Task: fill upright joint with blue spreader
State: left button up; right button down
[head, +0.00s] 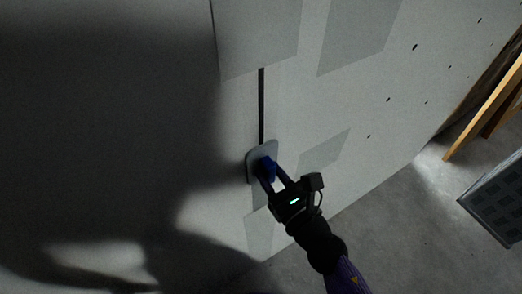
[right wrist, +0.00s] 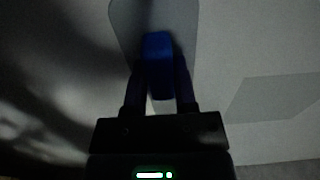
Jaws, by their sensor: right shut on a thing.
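My right gripper (head: 272,178) is shut on the blue handle of the spreader (head: 266,167). The spreader's pale, round-cornered plate (head: 263,150) lies against or very near the wall panel; I cannot tell whether it touches. In the right wrist view the blue handle (right wrist: 158,65) sits between the two fingers (right wrist: 160,88), with the grey plate (right wrist: 182,22) behind it. The dark upright joint (head: 261,105) runs up the wall from the plate's top edge. Its part behind the plate is hidden. My left gripper is not in view.
At right are a wooden frame (head: 485,110) and a dark panelled object (head: 497,200) on the grey floor (head: 400,240). Strong shadow covers the wall's left side.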

aim_at(261, 99)
notch_tip(261, 99, up, 12)
jog(key=p, duration=1.1)
jog(key=shift+f, duration=0.1)
pick_arm(q)
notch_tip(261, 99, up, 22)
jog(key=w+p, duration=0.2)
jog(key=p, duration=0.9)
pick_arm(e)
notch_tip(261, 99, up, 11)
jog(key=shift+r, duration=0.2)
jog(key=shift+f, duration=0.2)
jog(key=shift+f+b, duration=0.85)
jog(key=shift+b, duration=0.1)
notch_tip(261, 99, down, 5)
jog(key=b, duration=0.5)
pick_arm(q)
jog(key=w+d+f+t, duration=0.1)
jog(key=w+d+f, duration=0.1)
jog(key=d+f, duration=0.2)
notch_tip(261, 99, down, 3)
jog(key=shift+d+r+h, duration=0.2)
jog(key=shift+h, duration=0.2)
pick_arm(e)
jog(key=shift+r, duration=0.2)
